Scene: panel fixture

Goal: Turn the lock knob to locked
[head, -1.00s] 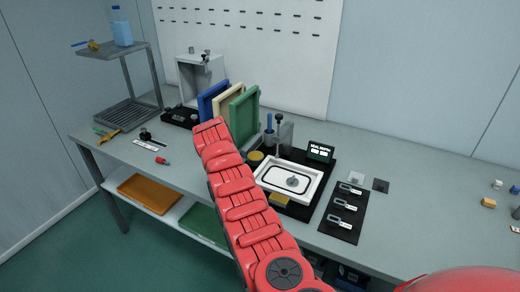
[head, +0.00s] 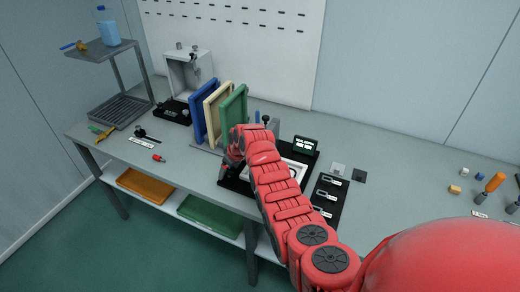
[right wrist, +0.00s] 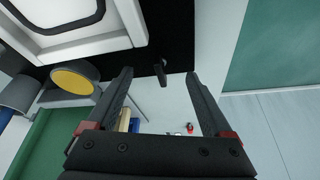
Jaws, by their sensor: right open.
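My right gripper (right wrist: 158,73) is open, its two dark fingers spread in the right wrist view. Between the fingertips a short black piece (right wrist: 162,76) stands at the edge of the black base (right wrist: 172,20); it may be the lock knob, but I see no marking that tells its setting. I cannot tell whether the fingers touch it. In the head view my right gripper (head: 228,164) is at the left side of the fixture base (head: 232,183), mostly hidden behind my red arm. My left gripper is not in view.
A white framed tray (right wrist: 75,38) and a yellow disc (right wrist: 72,83) lie close to my gripper. Upright blue, cream and green panels (head: 233,106) stand behind it. A second black knob (head: 140,131) sits farther left on the bench.

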